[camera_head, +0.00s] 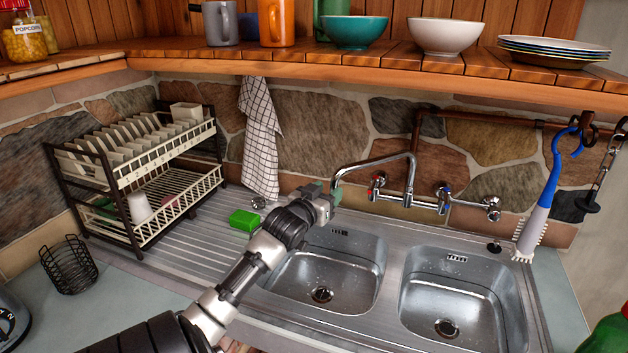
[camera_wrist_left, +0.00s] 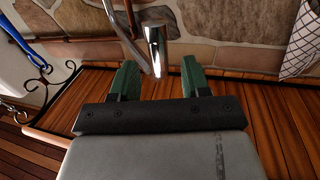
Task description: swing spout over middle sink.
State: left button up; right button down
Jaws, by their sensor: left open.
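The chrome spout (camera_head: 375,160) rises from the wall tap and reaches left, its downturned tip above the back of the left sink basin (camera_head: 342,258). The right basin (camera_head: 460,290) is beside it; only two basins show. My left gripper (camera_head: 326,194) is at the spout's tip, above the basin's back left. In the left wrist view the gripper (camera_wrist_left: 158,82) is open, with green fingers apart. The spout tip (camera_wrist_left: 155,45) shows between and just beyond them; whether either finger touches it I cannot tell. My right gripper is not in view.
A dish rack (camera_head: 145,175) stands left, with a green sponge (camera_head: 245,220) on the drainboard. A checked towel (camera_head: 261,140) hangs behind my arm. Tap handles (camera_head: 377,185) sit near the spout. A brush (camera_head: 538,210) hangs right. The wooden shelf (camera_head: 330,72) overhangs the back.

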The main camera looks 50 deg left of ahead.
pick_arm(q)
jog(key=b+v, duration=0.1)
jog(key=v, duration=0.6)
jog(key=shift+s+b, duration=0.25)
jog(key=shift+b, duration=0.05)
